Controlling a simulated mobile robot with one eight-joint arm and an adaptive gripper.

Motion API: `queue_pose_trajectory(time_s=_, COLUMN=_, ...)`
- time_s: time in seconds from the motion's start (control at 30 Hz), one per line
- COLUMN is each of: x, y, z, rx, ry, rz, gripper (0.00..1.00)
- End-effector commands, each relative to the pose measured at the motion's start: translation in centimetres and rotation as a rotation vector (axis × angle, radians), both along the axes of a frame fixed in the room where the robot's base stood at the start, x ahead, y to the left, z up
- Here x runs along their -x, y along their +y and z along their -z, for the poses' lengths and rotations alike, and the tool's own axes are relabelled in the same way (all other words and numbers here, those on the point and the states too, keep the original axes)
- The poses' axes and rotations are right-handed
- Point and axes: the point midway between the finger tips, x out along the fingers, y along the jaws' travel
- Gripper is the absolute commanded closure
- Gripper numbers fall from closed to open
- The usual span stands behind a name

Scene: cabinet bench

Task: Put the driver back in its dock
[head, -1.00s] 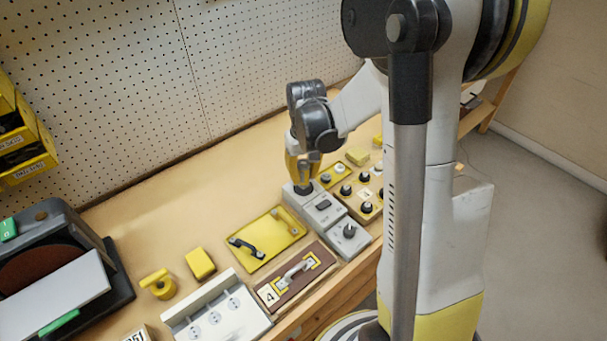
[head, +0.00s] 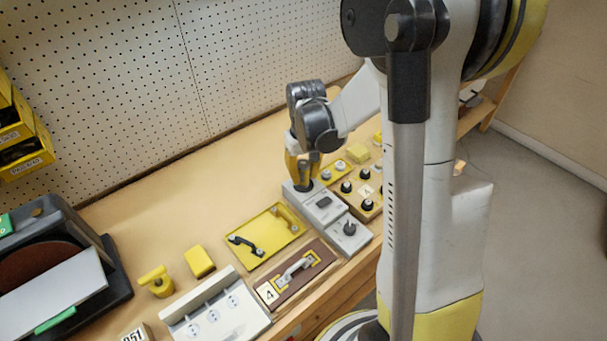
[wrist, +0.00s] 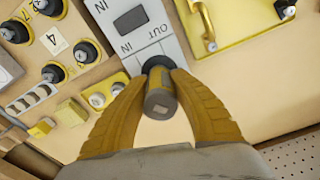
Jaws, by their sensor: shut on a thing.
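My gripper (head: 302,168) points down over the far end of the grey dock (head: 322,207). In the wrist view its yellow fingers (wrist: 165,108) are shut on the driver (wrist: 160,100), a short grey and dark cylinder. The driver stands in line with a dark round socket (wrist: 157,64) at the end of the dock. The dock also shows in the wrist view (wrist: 122,18), with IN and OUT labels and a dark window. The driver's far end is hidden, so I cannot tell how deep it sits in the socket.
A brown panel with black knobs (head: 365,190) stands right of the dock. A yellow plate with a dark handle (head: 268,236) and a brown plate with a grey handle (head: 300,272) lie left and in front. The bench behind is clear.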

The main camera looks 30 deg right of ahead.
Motion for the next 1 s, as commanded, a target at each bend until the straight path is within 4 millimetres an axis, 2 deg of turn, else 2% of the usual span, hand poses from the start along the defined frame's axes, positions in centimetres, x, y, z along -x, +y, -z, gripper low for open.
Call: queue_pose_trajectory(time_s=1.0, x=0.0, y=0.0, z=1.4, rx=0.000, ry=0.000, rz=0.000, gripper=1.00)
